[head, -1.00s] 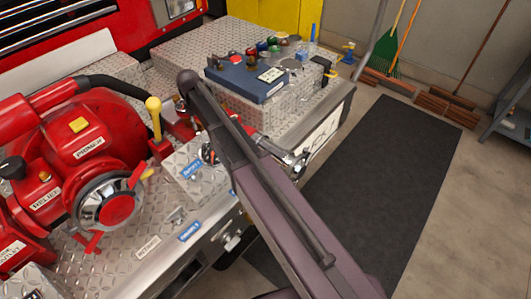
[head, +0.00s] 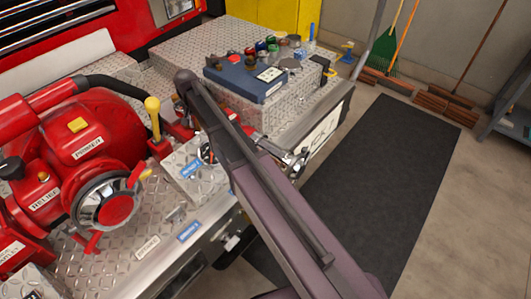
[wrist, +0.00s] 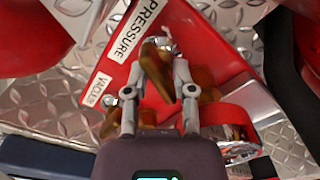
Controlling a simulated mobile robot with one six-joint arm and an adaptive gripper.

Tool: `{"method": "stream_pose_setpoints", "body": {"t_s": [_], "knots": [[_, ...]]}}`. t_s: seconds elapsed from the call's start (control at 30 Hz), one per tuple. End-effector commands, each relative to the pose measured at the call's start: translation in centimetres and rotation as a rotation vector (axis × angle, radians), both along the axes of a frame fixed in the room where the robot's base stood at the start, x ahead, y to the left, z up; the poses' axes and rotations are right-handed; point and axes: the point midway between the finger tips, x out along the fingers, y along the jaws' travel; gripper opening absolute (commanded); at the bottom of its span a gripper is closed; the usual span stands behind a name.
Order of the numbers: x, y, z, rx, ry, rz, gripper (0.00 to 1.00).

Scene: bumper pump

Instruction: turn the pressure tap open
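In the wrist view the pressure tap (wrist: 156,70) is a brass lever beside the white PRESSURE label (wrist: 134,30) on a red panel. My gripper (wrist: 160,66) is over it, with one finger on each side of the lever. The fingers are apart and look open, with small gaps to the lever; contact cannot be made out. A second brass tap (wrist: 116,124) sits below the VACUUM label (wrist: 98,89), partly behind the left finger.
A red pump (head: 80,140) stands at the left in the head view, near a yellow-knobbed lever (head: 153,118). A blue box (head: 245,80) and several small coloured parts lie on the diamond-plate deck behind. A dark mat (head: 385,165) covers open floor at the right.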

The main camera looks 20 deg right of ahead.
Motion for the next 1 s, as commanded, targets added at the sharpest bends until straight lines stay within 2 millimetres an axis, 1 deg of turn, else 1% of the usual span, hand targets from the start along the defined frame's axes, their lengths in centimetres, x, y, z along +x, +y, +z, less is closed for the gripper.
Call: {"method": "stream_pose_setpoints", "body": {"t_s": [0.9, 1.0], "knots": [[0.2, 0.4, 0.0, 0.001, 0.001, -0.610, 0.31], [0.2, 0.4, 1.3, 0.001, 0.000, -0.612, 0.31]]}}
